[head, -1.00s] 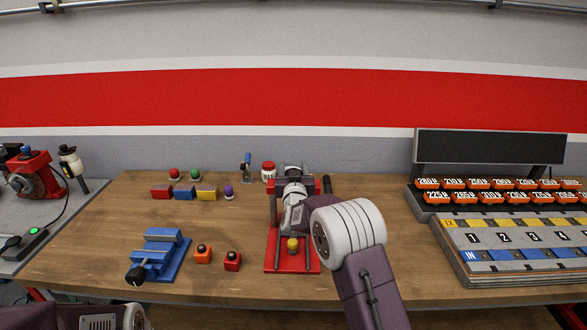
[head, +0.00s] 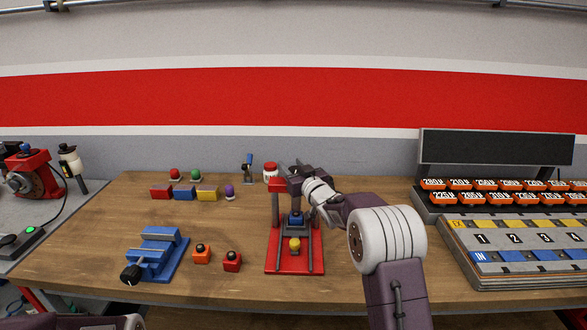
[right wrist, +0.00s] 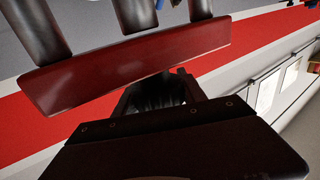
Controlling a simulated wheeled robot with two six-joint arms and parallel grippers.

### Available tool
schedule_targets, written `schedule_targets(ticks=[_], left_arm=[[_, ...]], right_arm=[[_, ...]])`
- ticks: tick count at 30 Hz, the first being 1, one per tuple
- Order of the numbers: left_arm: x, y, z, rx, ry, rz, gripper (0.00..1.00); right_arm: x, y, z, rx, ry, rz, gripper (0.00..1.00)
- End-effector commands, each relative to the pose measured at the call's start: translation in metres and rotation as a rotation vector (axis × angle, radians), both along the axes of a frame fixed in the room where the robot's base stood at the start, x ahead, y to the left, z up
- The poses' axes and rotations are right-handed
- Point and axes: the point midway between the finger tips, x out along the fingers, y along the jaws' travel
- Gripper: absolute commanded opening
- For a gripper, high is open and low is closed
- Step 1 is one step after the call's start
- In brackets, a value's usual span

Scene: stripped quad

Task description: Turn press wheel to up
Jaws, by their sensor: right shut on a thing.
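The red press (head: 313,262) stands on the bench, with dark columns, a blue block (head: 296,219) between them and a small yellow knob-like piece (head: 294,244) low at the front. My right gripper (head: 287,171) is at the top of the press, shut on the press wheel, which is mostly hidden behind the jaws. In the right wrist view, the press's red crossbar (right wrist: 125,65) and dark posts (right wrist: 135,12) show close to the dark gripper body. Only a piece of my left arm shows at the bottom left; its gripper is out of view.
Bare bench lies between vise and back blocks.

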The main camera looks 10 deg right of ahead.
Motion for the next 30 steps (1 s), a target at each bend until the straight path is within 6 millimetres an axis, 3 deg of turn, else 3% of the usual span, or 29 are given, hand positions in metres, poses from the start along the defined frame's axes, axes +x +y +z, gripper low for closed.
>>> schedule_targets(ticks=[3,9,24,25,27,30], left_arm=[[0.000,0.000,0.014,0.000,0.000,0.000,0.70],[0.000,0.000,0.024,0.000,0.000,0.000,0.70],[0.000,0.000,0.025,0.000,0.000,0.000,0.70],[0.000,0.000,0.025,0.000,0.000,0.000,0.70],[0.000,0.000,0.025,0.000,0.000,0.000,0.70],[0.000,0.000,0.025,0.000,0.000,0.000,0.70]], right_arm=[[0.000,0.000,0.005,0.001,0.002,0.053,0.08],[-0.001,0.002,0.003,0.002,0.000,0.113,0.08],[-0.001,0.004,0.003,0.002,-0.006,0.135,0.08],[-0.001,0.004,0.003,0.002,-0.006,0.135,0.54],[-0.001,0.004,0.003,0.001,-0.005,0.135,0.70],[-0.001,0.004,0.002,0.001,-0.004,0.134,0.70]])
